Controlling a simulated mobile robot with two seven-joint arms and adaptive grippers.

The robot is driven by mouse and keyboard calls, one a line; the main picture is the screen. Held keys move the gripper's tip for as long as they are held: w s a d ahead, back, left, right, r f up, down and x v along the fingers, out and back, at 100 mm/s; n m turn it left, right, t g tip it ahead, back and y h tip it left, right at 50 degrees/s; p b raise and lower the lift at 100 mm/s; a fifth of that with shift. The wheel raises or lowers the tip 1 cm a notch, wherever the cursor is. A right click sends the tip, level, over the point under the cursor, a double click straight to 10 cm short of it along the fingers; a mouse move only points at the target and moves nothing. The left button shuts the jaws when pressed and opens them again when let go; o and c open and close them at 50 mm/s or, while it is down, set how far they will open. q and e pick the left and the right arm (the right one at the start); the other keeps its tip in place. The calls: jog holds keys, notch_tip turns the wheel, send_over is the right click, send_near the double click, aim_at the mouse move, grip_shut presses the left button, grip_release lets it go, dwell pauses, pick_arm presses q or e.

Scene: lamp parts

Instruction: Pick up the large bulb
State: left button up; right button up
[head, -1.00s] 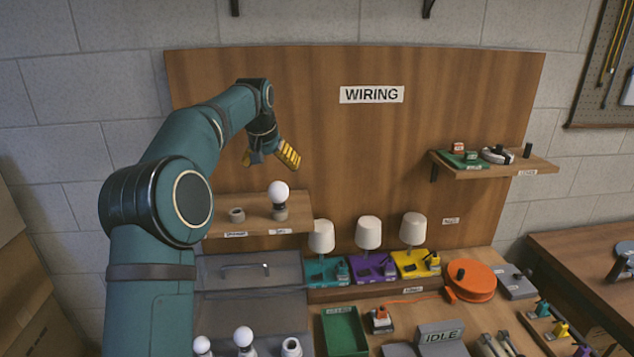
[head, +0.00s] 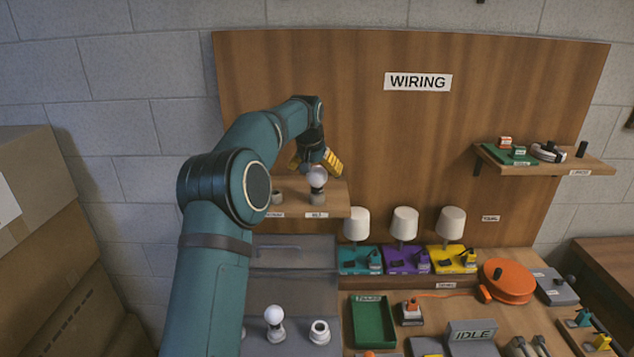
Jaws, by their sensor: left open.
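The large white bulb (head: 317,179) stands upright in a grey holder (head: 317,197) on the small wooden shelf at the left of the wooden panel. My left gripper (head: 316,163), with yellow fingers, is open and points down right above the bulb. Its fingers look spread to either side of the bulb's top, which they partly hide. I cannot tell whether they touch it. My right gripper is not in view.
Beside the bulb on the shelf is an empty grey holder (head: 277,197). Below stand another white bulb (head: 274,316) and a white ring-shaped part (head: 320,332). Three lamps with white shades (head: 404,223) stand to the right, behind a green tray (head: 373,322).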

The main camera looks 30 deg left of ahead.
pick_arm(q)
jog(key=x, duration=0.3)
jog(key=shift+f, duration=0.25)
jog(key=c, duration=1.1)
jog(key=shift+r, duration=0.15)
